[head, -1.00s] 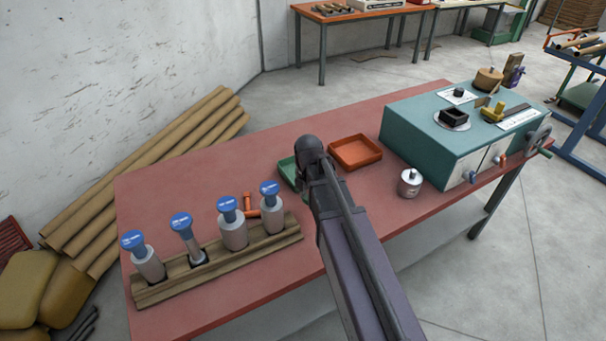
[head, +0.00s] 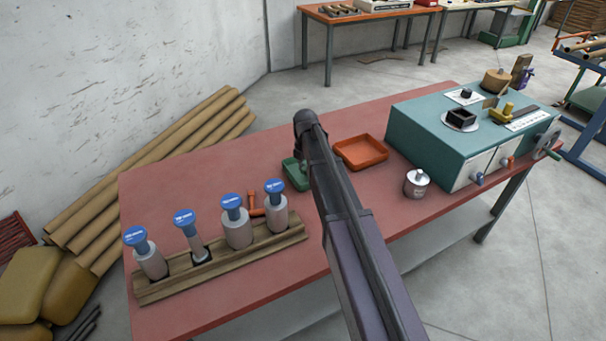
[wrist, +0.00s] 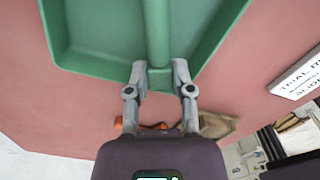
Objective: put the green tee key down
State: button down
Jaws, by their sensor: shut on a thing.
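In the wrist view my gripper (wrist: 160,75) is shut on the green tee key (wrist: 157,30), whose straight green bar runs from between the fingers toward the top edge. The rest of the key is out of that view. Below the bar is a green tray (wrist: 90,40), in the same green; I cannot tell whether the key touches its floor. In the head view the green tray (head: 294,176) stands on the red table, partly covered by my arm. The key and my fingers are hidden behind my arm there.
An orange tray (head: 362,152) is just right of my arm. A wooden rack (head: 220,264) with several blue-topped pieces stands at front left, an orange tee-shaped piece (head: 253,205) behind it. A metal cylinder (head: 417,184) and teal machine (head: 440,150) are right.

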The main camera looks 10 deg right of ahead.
aim_at(305, 178)
jog(key=shift+w, duration=0.15)
jog(key=shift+w, duration=0.35)
jog(key=shift+w+f+b, duration=0.2)
jog(key=shift+f+b, duration=1.6)
jog(key=shift+f, duration=0.05)
jog(key=shift+f, duration=0.1)
jog(key=shift+c, duration=2.4)
grip_release()
jog(key=shift+r, duration=0.2)
notch_tip(305, 178, up, 12)
jog(key=p, duration=1.2)
